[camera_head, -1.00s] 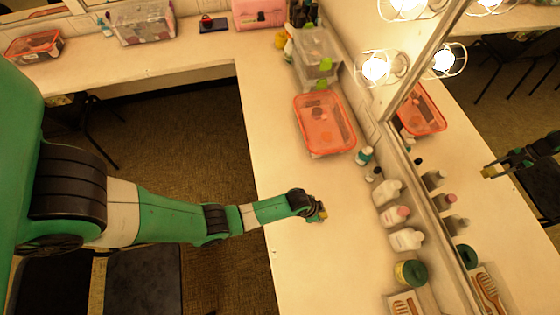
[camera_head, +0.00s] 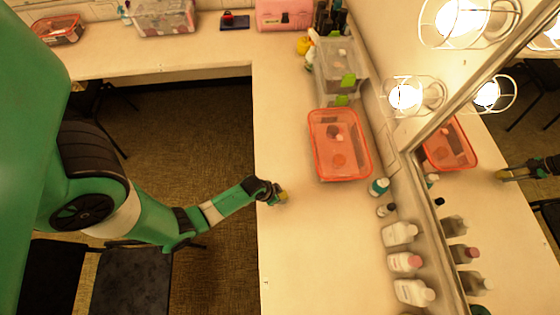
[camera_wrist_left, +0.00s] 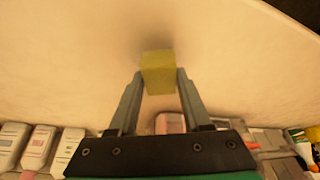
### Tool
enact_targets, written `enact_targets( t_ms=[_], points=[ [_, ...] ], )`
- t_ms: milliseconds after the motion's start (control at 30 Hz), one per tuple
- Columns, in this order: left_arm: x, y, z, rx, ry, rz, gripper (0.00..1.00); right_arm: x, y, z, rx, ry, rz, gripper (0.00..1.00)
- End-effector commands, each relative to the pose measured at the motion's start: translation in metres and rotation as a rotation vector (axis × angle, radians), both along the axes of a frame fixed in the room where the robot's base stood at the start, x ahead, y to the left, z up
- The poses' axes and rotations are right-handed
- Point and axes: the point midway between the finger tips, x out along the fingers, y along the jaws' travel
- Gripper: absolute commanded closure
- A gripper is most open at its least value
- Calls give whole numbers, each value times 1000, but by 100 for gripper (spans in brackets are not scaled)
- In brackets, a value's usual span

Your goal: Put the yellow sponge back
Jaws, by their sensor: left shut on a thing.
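My left gripper (camera_head: 278,197) is over the counter near its front edge, left of and below the orange-rimmed container in the head view. In the left wrist view the gripper (camera_wrist_left: 160,85) is shut on the yellow sponge (camera_wrist_left: 157,66), which sits between the fingertips. In the head view the sponge (camera_head: 283,196) is a small yellowish patch at the gripper's tip, partly hidden by it. It looks held above or close to the counter; the exact height cannot be told. My right gripper is not in view.
The orange-rimmed container (camera_head: 340,146) stands near the mirror. Several white bottles (camera_head: 404,262) and a teal-capped bottle (camera_head: 379,187) line the mirror's base. Clear bins (camera_head: 338,62) stand farther back. The counter (camera_head: 315,245) in front of the bottles is clear.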

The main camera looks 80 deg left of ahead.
Motion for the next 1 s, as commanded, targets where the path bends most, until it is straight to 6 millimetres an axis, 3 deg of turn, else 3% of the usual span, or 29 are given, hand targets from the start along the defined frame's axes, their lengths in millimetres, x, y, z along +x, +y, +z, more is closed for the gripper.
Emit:
enact_targets(
  t_ms=[133,533,567,700,1000],
  points=[
    [0,0,-17,-1,2,0,100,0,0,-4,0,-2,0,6],
    [0,0,-23,0,0,-1,100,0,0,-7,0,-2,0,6],
    [0,0,-21,0,0,-1,46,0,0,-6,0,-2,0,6],
    [0,0,-21,0,0,-1,22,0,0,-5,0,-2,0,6],
    [0,0,-19,0,0,-1,22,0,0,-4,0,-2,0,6]
  ],
)
